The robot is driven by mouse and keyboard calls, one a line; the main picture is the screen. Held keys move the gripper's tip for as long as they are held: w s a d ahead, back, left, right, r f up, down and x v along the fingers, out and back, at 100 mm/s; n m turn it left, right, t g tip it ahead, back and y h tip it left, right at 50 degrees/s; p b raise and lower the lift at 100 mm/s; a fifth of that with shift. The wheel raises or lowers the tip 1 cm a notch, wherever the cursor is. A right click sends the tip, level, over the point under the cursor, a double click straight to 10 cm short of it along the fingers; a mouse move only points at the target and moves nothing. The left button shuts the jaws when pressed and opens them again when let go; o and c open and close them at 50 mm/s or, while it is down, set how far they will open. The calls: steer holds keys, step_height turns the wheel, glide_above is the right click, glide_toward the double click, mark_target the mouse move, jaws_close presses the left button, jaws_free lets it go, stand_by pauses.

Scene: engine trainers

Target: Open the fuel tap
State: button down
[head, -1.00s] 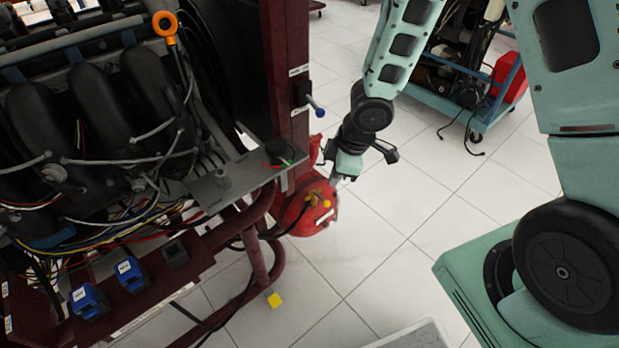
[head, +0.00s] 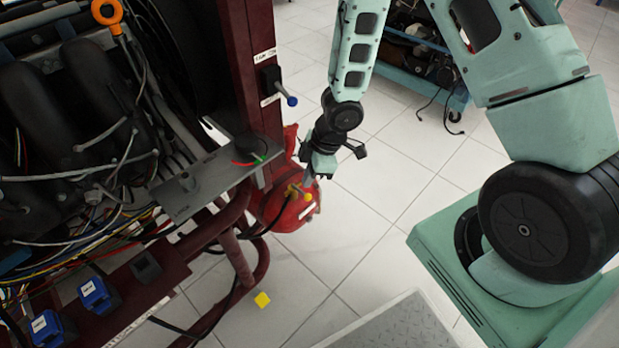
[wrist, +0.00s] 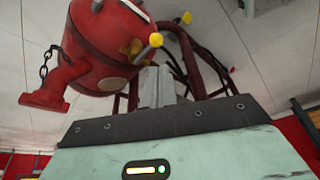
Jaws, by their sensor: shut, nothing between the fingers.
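In the wrist view the tank (wrist: 105,40) is at upper left, with yellow tips (wrist: 155,40) just past my fingers. My gripper (head: 308,182) points down close beside the tap handle. Its fingers are shut with nothing between them, and they also show in the wrist view (wrist: 160,85). I cannot tell whether the fingertips touch the handle.
The engine stand (head: 262,100) with a blue-knobbed lever (head: 291,100) rises left of my arm. A grey bracket plate (head: 217,182) juts out near the tank. A dark hose runs from the tap.

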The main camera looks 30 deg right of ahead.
mark_target(302, 192)
steer(key=b+x, duration=0.2)
steer(key=x, duration=0.4)
steer(key=shift+a+f+b, duration=0.1)
steer(key=shift+f+b, duration=0.15)
steer(key=shift+b, duration=0.05)
steer(key=shift+r+n+p, duration=0.15)
steer(key=shift+n+p, duration=0.15)
steer(key=shift+p, duration=0.35)
